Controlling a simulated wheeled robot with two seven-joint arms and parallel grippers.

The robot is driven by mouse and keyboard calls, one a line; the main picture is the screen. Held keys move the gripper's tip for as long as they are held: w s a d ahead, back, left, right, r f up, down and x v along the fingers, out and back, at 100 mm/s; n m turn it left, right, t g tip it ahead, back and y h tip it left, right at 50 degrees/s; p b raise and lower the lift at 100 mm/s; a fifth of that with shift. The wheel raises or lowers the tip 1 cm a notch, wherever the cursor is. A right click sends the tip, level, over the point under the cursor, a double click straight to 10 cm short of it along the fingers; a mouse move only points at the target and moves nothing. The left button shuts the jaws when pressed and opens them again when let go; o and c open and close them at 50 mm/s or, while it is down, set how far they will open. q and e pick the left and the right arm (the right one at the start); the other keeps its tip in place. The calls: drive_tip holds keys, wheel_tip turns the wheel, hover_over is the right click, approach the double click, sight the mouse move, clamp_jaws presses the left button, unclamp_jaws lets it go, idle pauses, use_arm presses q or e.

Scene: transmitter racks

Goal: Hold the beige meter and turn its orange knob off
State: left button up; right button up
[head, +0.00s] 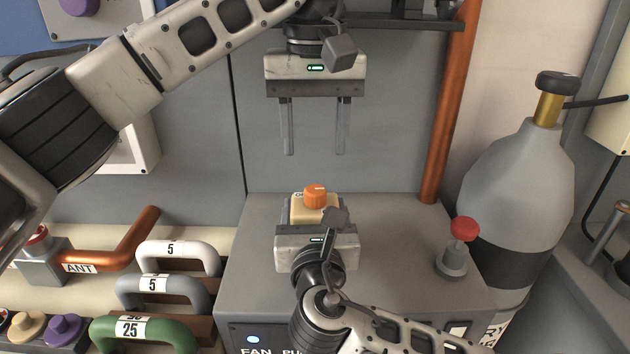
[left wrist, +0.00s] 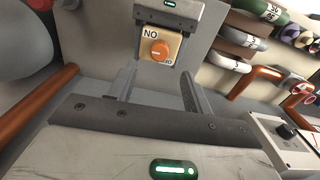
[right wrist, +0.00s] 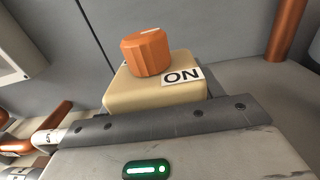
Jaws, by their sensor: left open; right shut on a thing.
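The beige meter (head: 328,214) is a small block on the grey cabinet top. It has an orange knob (head: 316,196) and a white ON label (right wrist: 182,76). The knob (right wrist: 146,52) has a white mark on top; a second, smaller label shows in the left wrist view (left wrist: 168,61). My right gripper (head: 316,232) is shut on the meter from the near side; its fingers are mostly hidden. My left gripper (head: 316,153) is open and empty above the knob, its fingers pointing down and apart from it. The knob (left wrist: 160,51) shows beyond the left fingertips.
The grey cabinet (head: 250,285) has free top on both sides of the meter. A copper pipe (head: 446,110) and a grey bottle (head: 515,185) are right. Several handles, such as a green one (head: 125,330), lie left.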

sight(315, 189)
use_arm(q)
wheel_tip(315, 189, down, 8)
drive_tip(key=shift+r, duration=0.2)
drive_tip(key=c, duration=1)
